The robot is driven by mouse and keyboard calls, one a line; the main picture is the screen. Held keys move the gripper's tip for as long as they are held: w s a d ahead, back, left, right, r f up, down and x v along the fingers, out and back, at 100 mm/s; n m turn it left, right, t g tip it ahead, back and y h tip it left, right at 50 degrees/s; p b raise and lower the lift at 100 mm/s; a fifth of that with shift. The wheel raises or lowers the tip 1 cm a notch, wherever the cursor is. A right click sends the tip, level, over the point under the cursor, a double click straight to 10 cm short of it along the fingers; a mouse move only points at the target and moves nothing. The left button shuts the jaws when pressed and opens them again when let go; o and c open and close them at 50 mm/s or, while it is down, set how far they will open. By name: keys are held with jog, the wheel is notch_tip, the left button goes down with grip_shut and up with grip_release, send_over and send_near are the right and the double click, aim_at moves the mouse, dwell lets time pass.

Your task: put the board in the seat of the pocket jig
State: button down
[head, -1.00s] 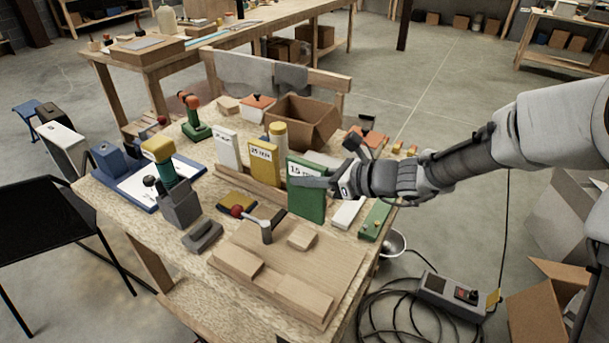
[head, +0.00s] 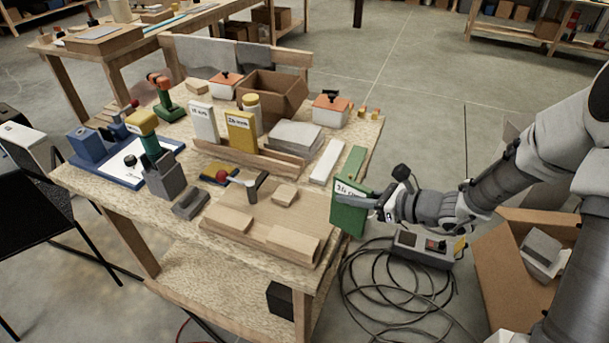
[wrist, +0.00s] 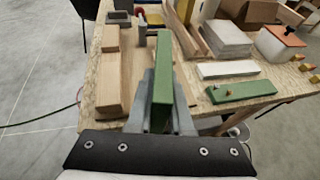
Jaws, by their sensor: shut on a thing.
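My gripper (head: 372,203) is shut on a green board (head: 348,212) with a white number label. It holds the board upright just off the right edge of the bench. In the wrist view the board (wrist: 163,85) stands on edge between the grey fingers (wrist: 162,103). What looks like the pocket jig is a wooden plate (head: 262,218) at the bench's front, left of the board. It carries pale blocks (head: 294,240) and a lever clamp with a red knob (head: 222,176). The jig's blocks also show left of the board in the wrist view (wrist: 112,82).
A wooden rack (head: 262,163) holds a white board (head: 203,122) and a yellow board (head: 240,132). A white strip (head: 327,161) and a green strip (head: 352,166) lie near the right edge. A drill in a grey holder (head: 162,177) stands left. Cables and a cardboard box (head: 497,268) are on the floor.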

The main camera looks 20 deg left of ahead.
jog(key=d+f+m+t+h, duration=0.1)
jog(key=d+f, duration=0.4)
jog(key=d, duration=0.5)
jog(key=d+f+m+t, duration=0.2)
jog(key=d+f, duration=0.2)
jog(key=d, duration=0.6)
jog(key=shift+w+d+f+m+t+h, duration=0.15)
jog(key=shift+d+f+m+t+h, duration=0.15)
jog(key=shift+f+t+h, duration=0.1)
